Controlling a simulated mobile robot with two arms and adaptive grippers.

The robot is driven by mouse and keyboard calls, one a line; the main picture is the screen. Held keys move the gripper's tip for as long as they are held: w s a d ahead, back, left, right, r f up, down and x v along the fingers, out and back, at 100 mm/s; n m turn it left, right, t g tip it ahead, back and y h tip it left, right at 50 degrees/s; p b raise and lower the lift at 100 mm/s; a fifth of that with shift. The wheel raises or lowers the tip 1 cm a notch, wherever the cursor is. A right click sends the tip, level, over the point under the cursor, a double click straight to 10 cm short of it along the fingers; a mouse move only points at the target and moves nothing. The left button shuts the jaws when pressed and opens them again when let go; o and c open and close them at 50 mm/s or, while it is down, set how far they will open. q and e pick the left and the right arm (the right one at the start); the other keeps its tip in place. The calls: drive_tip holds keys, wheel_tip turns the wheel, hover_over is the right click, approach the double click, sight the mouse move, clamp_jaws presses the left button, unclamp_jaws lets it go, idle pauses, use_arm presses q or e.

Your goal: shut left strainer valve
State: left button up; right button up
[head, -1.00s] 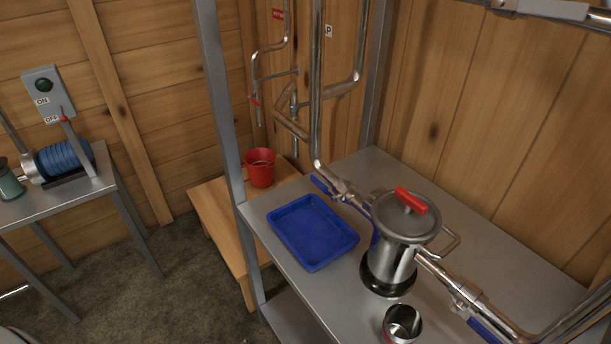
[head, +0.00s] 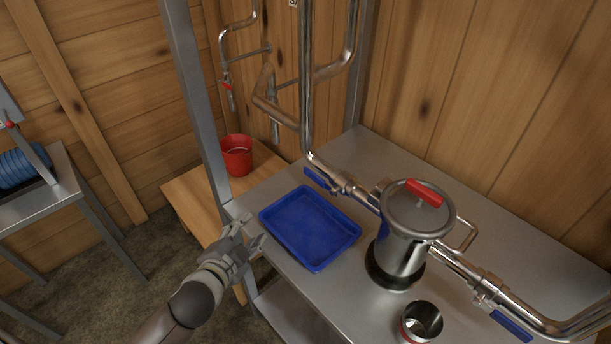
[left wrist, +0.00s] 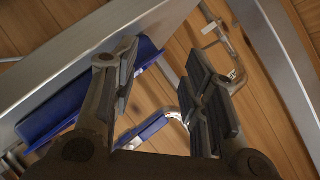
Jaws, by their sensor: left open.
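The left strainer valve has a blue lever (head: 317,179) on the steel pipe left of the strainer pot (head: 402,244). The lever lies roughly in line with that pipe. In the left wrist view a blue lever (left wrist: 143,131) shows beyond and between the finger bases, near a pipe bend. My left gripper (head: 252,232) is open and empty, at the near left edge of the steel table, left of the blue tray and well short of the lever. The fingers also show in the left wrist view (left wrist: 165,85). My right gripper is not in view.
A blue tray (head: 348,232) lies between my left gripper and the strainer. A grey shelf post (head: 196,110) rises behind the gripper. A steel cup (head: 421,321) stands in front of the strainer. A second blue lever (head: 511,326) is at right. A red bucket (head: 237,154) sits on a wooden stand.

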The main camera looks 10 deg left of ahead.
sight(312, 177)
use_arm(q)
drive_tip(key=w+d+r+m+t+h, duration=0.1)
drive_tip(key=w+d+r+m+h, duration=0.15)
drive_tip(key=r+m+h, duration=0.35)
drive_tip(key=w+d+r+m+h, duration=0.2)
drive_tip(key=d+r+m+h, duration=0.15)
drive_tip(key=m, duration=0.45)
drive_tip(key=p+x, duration=0.1)
drive_tip(key=x, duration=0.2)
drive_tip(key=p+x, duration=0.1)
drive_tip(key=x, duration=0.2)
drive_tip(key=p+x, duration=0.1)
drive_tip(key=x, duration=0.2)
drive_tip(key=shift+w+d+f, duration=0.2)
drive_tip(key=shift+d+f, duration=0.05)
drive_tip(key=shift+f, duration=0.15)
clamp_jaws()
